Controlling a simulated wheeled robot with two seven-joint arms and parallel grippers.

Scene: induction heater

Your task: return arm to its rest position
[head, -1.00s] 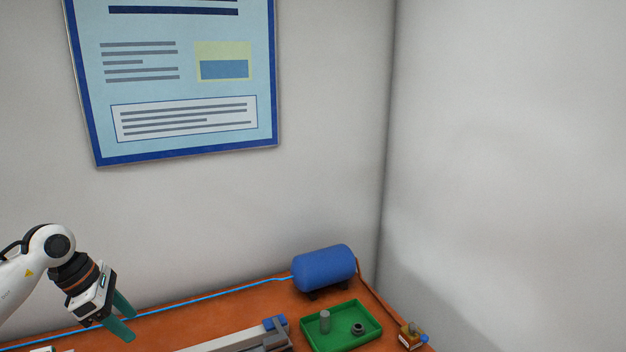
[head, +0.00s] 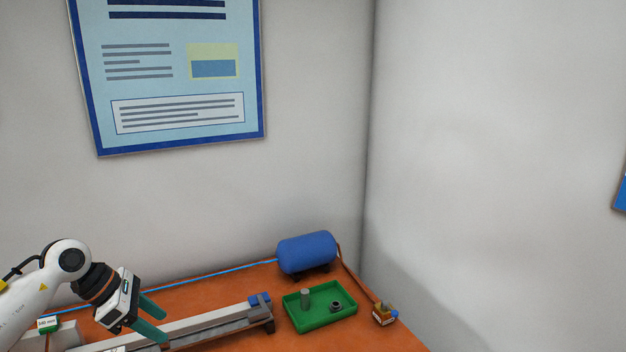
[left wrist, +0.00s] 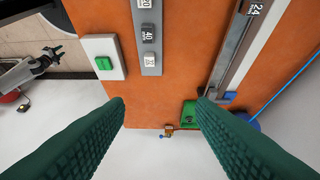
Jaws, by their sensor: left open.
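My left gripper (head: 163,325) is at the lower left of the head view. Its two green fingers are apart, with nothing between them, above the orange table (head: 205,297) and beside the long grey rail (head: 215,322). In the left wrist view the open fingers (left wrist: 160,104) point over the table, and the rail (left wrist: 234,55) runs along the right. A white arm with a dark gripper (left wrist: 52,57), which looks like my right one, shows small at the left of that view, off the table. Its jaw state is too small to tell.
A green button box (left wrist: 104,63) and a numbered strip (left wrist: 148,35) lie nearer. Walls stand behind.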

